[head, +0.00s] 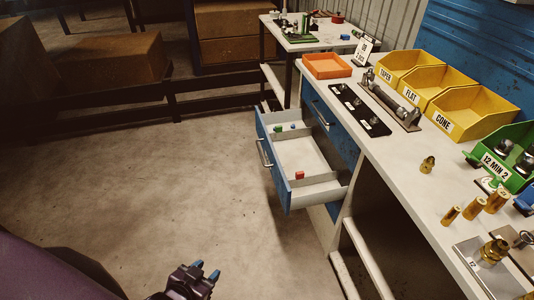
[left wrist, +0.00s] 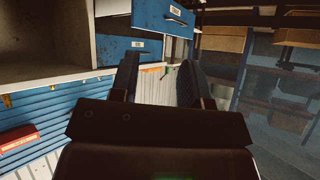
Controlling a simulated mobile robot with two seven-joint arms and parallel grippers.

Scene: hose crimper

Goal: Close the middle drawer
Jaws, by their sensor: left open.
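The middle drawer (head: 276,172) is pulled well out of the blue cabinet under the workbench in the head view. It has a blue front with a metal bar handle (head: 264,152) and a pale divided tray inside, holding a few small coloured pieces. A blue drawer (head: 320,112) above it is shut. My left gripper (head: 206,271) is at the bottom of the head view, open and empty, over the floor and well apart from the drawer front. In the left wrist view its dark fingers (left wrist: 160,85) point toward the cabinet, with an extended blue drawer front (left wrist: 162,18) beyond. My right gripper is not in view.
The workbench top (head: 400,170) carries an orange tray (head: 327,66), yellow bins (head: 470,110), a green bin (head: 505,165) and brass fittings (head: 427,164). An open shelf bay lies under the bench, nearer than the drawer. The floor (head: 150,180) left of the drawer is clear.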

